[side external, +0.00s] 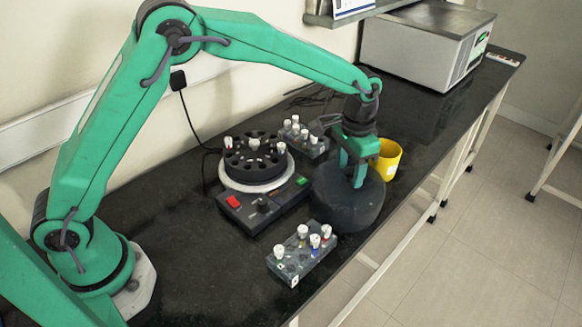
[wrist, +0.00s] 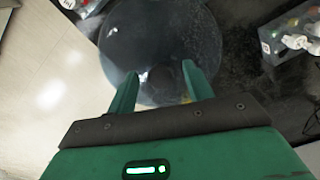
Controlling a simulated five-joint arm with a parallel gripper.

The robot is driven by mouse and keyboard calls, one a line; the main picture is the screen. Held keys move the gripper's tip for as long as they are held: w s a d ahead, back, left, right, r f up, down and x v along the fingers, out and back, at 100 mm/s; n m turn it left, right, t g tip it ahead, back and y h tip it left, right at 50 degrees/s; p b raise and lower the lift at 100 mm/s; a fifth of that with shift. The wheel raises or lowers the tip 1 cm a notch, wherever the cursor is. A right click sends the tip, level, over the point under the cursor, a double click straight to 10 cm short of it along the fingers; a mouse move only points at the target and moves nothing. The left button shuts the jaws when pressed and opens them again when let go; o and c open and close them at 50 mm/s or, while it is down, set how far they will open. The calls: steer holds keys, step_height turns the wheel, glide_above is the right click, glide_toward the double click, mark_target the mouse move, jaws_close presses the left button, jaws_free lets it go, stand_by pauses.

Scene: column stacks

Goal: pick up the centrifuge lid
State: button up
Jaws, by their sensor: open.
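The centrifuge lid (side external: 345,205) is a dark, round, smoky dome lying on the black bench to the right of the centrifuge. My gripper (side external: 357,182) points down over the lid. The lid's far side is partly hidden by my gripper in the side view.
The open centrifuge (side external: 232,203) with its dark rotor stands left of the lid. A tube rack (side external: 290,262) is in front, another (side external: 315,150) behind. A yellow cup (side external: 390,160) stands close behind my gripper. The bench edge is near on the right. A grey box-shaped machine (side external: 415,50) stands far back.

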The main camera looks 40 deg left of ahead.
steer(key=shift+c, duration=0.2)
jaws_close()
step_height(320, 180, up, 10)
stand_by(0.7)
steer(key=shift+r, duration=0.15)
stand_by(0.4)
